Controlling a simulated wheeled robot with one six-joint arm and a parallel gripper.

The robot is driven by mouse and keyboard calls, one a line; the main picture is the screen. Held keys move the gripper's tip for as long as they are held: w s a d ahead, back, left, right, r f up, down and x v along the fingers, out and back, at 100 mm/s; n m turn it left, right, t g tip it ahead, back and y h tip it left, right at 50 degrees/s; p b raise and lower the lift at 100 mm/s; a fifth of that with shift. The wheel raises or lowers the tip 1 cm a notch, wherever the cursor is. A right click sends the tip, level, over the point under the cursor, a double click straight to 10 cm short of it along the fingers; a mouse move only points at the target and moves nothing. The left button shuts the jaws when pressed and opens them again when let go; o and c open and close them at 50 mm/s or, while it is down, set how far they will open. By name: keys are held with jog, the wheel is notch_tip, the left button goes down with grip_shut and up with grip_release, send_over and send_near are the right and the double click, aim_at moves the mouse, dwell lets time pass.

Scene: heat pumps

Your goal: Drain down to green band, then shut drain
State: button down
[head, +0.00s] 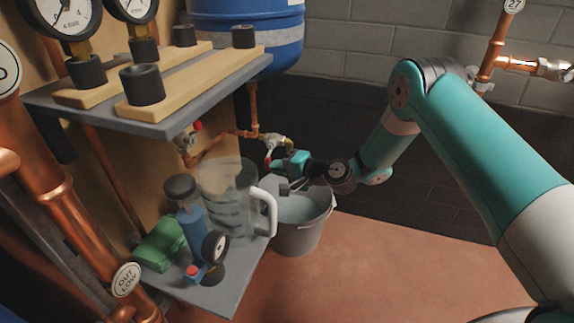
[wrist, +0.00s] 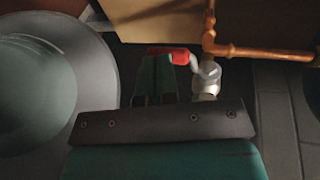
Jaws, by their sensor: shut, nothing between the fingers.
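The drain valve (head: 275,141) is on copper pipe below the blue vessel. Its metal body (wrist: 206,82) and red lever (wrist: 169,55) show in the wrist view. My gripper (wrist: 157,76) is shut and empty, with its fingers right at the red lever; I cannot tell whether they touch it. In the head view my gripper (head: 286,164) is beside the valve, above the grey bucket (head: 298,238). The bucket also shows in the wrist view (wrist: 98,62). Two pressure gauges (head: 64,12) (head: 131,6) are cut off by the top edge, and no green band is readable.
A shelf (head: 165,122) with wooden strips and black caps stands left of the blue vessel (head: 245,25). Floor is clear at the right.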

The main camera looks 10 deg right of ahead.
jog(key=shift+a+f, duration=0.15)
dwell(0.5)
jog(key=shift+s, duration=0.1)
jog(key=f+p+v, duration=0.1)
jog(key=p+v, duration=0.1)
jog(key=v, duration=0.5)
jog(key=d+f+p+v, duration=0.1)
jog(key=f+p+v, duration=0.1)
jog(key=v, duration=0.4)
jog(key=shift+s+d+p, duration=0.25)
jog(key=shift+p, duration=0.35)
jog(key=shift+r, duration=0.1)
